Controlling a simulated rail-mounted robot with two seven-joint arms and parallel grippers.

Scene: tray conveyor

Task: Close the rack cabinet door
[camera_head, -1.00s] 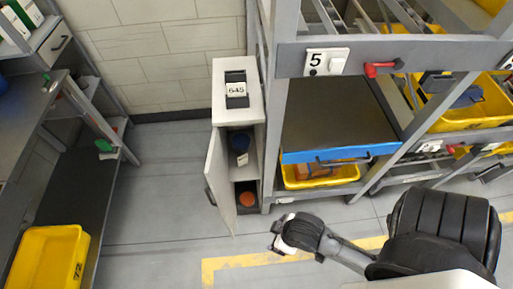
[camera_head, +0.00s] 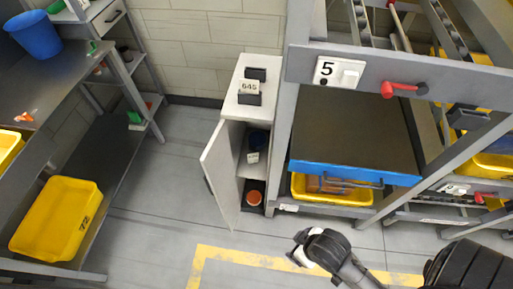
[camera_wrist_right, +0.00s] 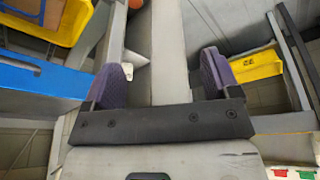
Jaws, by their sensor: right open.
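The rack cabinet (camera_head: 240,108) is narrow and pale, labelled 645, and stands against the left side of the rack. Its door (camera_head: 221,172) is open, swung out towards the front left, with a dark handle on its outer face. Inside are a dark blue item (camera_head: 258,140) on the upper level and an orange-red item (camera_head: 254,197) below. My right gripper (camera_head: 300,257) is in front of the cabinet, to the lower right of the door and apart from it. The right wrist view shows its purple-padded fingers (camera_wrist_right: 163,72) spread, with nothing held. My left gripper is out of view.
The rack (camera_head: 300,65) with sign 5 and a blue-edged shelf (camera_head: 350,174) stands to the right. A workbench (camera_head: 50,90) with a yellow bin (camera_head: 60,218) on its lower shelf is at the left. Grey floor (camera_head: 165,200) lies open between them.

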